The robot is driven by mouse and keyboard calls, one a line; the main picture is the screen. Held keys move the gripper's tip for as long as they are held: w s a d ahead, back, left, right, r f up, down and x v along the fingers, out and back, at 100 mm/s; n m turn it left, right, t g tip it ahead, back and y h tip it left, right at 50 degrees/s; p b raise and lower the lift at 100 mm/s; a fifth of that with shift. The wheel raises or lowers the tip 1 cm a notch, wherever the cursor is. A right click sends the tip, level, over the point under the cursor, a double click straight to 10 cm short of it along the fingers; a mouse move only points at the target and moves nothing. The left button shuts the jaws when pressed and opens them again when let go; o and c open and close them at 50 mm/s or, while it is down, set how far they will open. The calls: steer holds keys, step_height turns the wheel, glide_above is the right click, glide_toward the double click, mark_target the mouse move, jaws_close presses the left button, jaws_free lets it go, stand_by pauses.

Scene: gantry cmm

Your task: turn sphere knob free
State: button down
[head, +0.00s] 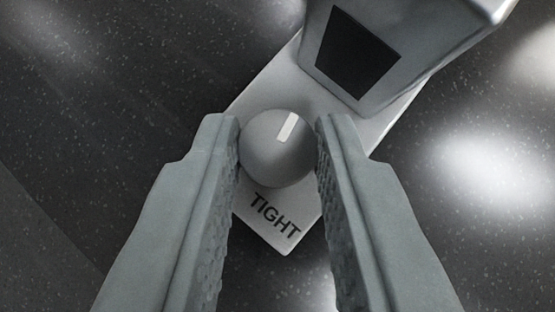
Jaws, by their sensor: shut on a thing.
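The round grey sphere knob (275,155) sits on a pale rectangular plate (285,243). A white marker line on the knob points up and slightly right in the picture. The word TIGHT is printed on the plate below the knob, and the mark points away from it. My gripper (278,142) has its two grey fingers on either side of the knob, shut on it. The left and right sides of the knob are partly hidden by the fingertips.
A grey block with a dark panel (355,54) rises from the plate just above and right of the knob, close to my right finger. The dark speckled surface (90,110) around the plate is clear, with bright reflections on it.

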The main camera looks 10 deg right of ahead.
steer(key=shift+d+n+y, duration=0.15)
steer(key=shift+n+y, duration=0.55)
steer(key=shift+n, duration=0.2)
steer(key=shift+d+n+y, duration=0.1)
steer(key=shift+n+y, duration=0.7)
steer(key=shift+n, duration=0.3)
steer(key=shift+d+n+y, duration=0.2)
steer(key=shift+n+y, duration=0.8)
steer(key=shift+n, duration=0.2)
steer(key=shift+w+d+n+g+y, duration=0.15)
steer(key=shift+n+g+y, duration=0.65)
steer(key=shift+n, duration=0.6)
steer(key=shift+w+d+n+g+y, duration=0.15)
steer(key=shift+n+g+y, duration=0.35)
steer(key=shift+n+y, duration=0.7)
steer(key=shift+n, duration=0.4)
steer(key=c, duration=1.2)
jaws_free()
steer(key=shift+s, duration=0.1)
steer(key=shift+r, duration=0.1)
